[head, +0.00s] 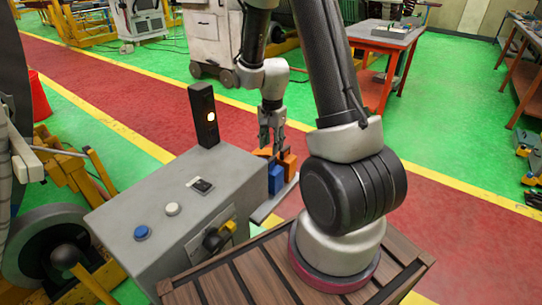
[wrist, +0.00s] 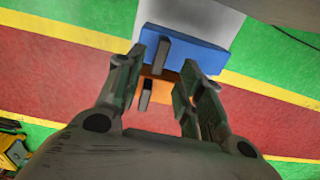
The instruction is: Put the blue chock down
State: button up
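The blue chock (head: 276,179) stands on a narrow light-grey ledge (head: 263,211) beside the grey console in the head view. In the wrist view the blue chock (wrist: 205,58) lies just beyond my fingertips, with a dark upright bar on it. An orange chock (head: 289,165) is next to it; in the wrist view the orange chock (wrist: 160,92) shows between my fingers. My gripper (head: 271,146) points down above the chocks. In the wrist view its fingers (wrist: 162,65) are spread, with nothing clamped between them. Contact with the blue chock cannot be told.
The grey console (head: 150,205) carries blue and white buttons and a dark post with a lit lamp (head: 210,116). My arm hides the area right of the chocks. A red table (head: 385,45) stands behind. The red and green floor beyond the ledge is mostly clear.

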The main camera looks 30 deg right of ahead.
notch_tip(320, 180, up, 12)
jog(key=s+a+n+t, duration=0.1)
jog(key=s+n, duration=0.1)
jog(key=n, duration=0.1)
jog(key=s+a+r+n+t, duration=0.3)
jog(key=s+r+n, duration=0.7)
jog(key=s+r, duration=0.5)
jog(key=s, duration=0.4)
jog(key=shift+s+a+r+n, duration=0.15)
jog(key=shift+r+n, duration=0.15)
jog(key=shift+r, duration=0.05)
dwell(0.8)
